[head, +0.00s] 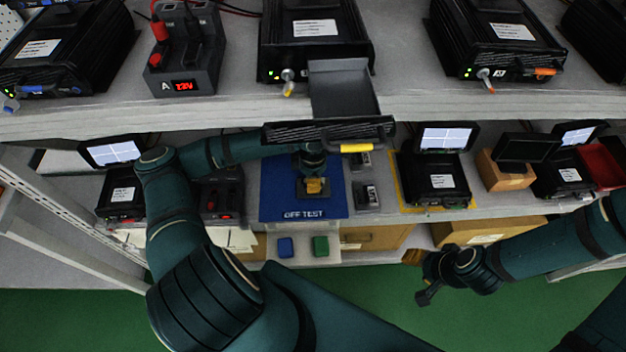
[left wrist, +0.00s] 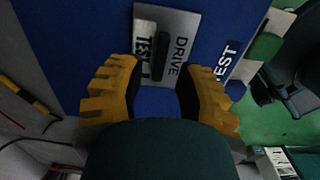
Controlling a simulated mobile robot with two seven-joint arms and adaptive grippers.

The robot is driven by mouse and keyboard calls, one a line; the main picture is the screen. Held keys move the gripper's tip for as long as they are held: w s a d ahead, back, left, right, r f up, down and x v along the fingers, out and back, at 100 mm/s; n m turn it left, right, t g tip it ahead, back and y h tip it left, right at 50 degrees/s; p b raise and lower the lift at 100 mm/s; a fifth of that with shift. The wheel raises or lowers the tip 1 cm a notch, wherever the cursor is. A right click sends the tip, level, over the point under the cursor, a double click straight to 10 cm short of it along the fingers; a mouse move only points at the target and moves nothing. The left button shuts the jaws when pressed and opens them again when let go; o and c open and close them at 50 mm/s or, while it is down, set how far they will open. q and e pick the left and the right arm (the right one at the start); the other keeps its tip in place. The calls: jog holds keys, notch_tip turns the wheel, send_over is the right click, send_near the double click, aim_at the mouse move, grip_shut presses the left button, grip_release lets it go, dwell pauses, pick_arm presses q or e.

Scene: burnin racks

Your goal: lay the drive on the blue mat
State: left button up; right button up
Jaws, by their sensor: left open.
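The drive (left wrist: 178,48) is a silver plate with black lettering and a dark raised handle. In the left wrist view it appears to lie flat on the blue mat (left wrist: 225,20), with blue around it. In the head view the mat (head: 275,190) is on the lower shelf, marked "OFF TEST" at its front edge. My left gripper (head: 314,187) is over the mat, partly covering the drive. In the left wrist view its yellow fingers (left wrist: 162,88) are apart, near the drive's lower edge, with nothing between the tips. My right gripper (head: 425,277) hangs at lower right, away from the mat.
A dark open tray (head: 343,92) juts from the upper shelf's middle unit above my left forearm. Small grey blocks (head: 367,196) stand right of the mat. Blue (head: 286,247) and green (head: 320,245) pieces sit before it. Test units with screens (head: 446,138) flank it.

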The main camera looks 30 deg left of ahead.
pick_arm(q)
notch_tip(320, 180, up, 10)
jog(key=p, duration=0.3)
jog(key=shift+f+p, duration=0.25)
jog(key=shift+p, duration=0.15)
